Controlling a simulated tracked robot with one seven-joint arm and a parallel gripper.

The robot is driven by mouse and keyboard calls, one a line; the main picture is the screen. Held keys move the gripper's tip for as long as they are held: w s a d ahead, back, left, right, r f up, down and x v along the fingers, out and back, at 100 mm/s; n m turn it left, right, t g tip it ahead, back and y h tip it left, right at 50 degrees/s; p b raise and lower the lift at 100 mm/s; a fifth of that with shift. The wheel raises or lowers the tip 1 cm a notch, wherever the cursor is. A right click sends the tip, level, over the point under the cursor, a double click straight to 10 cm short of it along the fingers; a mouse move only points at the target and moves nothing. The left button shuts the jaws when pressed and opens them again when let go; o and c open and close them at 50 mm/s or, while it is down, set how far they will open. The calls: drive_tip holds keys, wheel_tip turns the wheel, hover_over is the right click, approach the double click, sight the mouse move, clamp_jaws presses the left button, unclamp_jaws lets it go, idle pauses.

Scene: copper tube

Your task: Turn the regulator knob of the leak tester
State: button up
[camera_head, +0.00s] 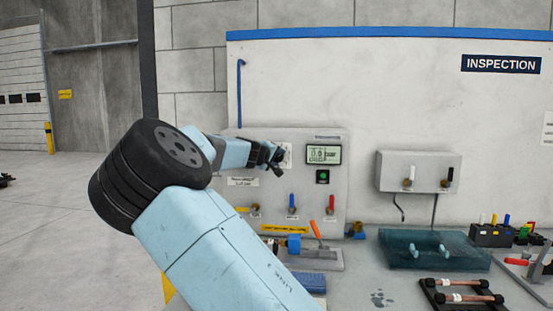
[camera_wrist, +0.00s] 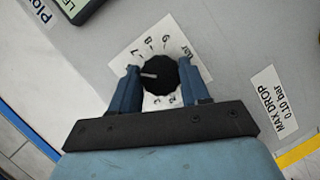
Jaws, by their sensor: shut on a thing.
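The regulator knob (camera_wrist: 158,75) is a black ribbed dial with a light pointer mark, on a white numbered scale plate (camera_wrist: 145,50) in the wrist view. My gripper (camera_wrist: 160,80) has its two blue fingers on either side of the knob and is shut on it. In the head view my gripper (camera_head: 275,157) reaches the front of the leak tester (camera_head: 335,185), a light grey panel, and hides the knob. The tester's display (camera_head: 323,154) reads about 0.0 bar. The pointer lies near the 7 side of the scale.
A green button (camera_head: 322,177) sits below the display. Valves with blue (camera_head: 292,201) and red (camera_head: 331,203) levers are lower on the panel. A clamp fixture with an orange handle (camera_head: 316,229), a teal tray (camera_head: 395,262) and copper tubes (camera_head: 462,298) are on the bench.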

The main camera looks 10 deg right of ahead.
drive_tip(key=shift+a+f, duration=0.15)
drive_tip(key=shift+a, duration=0.05)
drive_tip(key=o, duration=0.8)
drive_tip(key=shift+w, duration=0.1)
drive_tip(key=shift+o, duration=1.2)
drive_tip(key=shift+d, duration=0.1)
drive_tip(key=v, duration=1.4)
drive_tip(key=shift+w, duration=0.1)
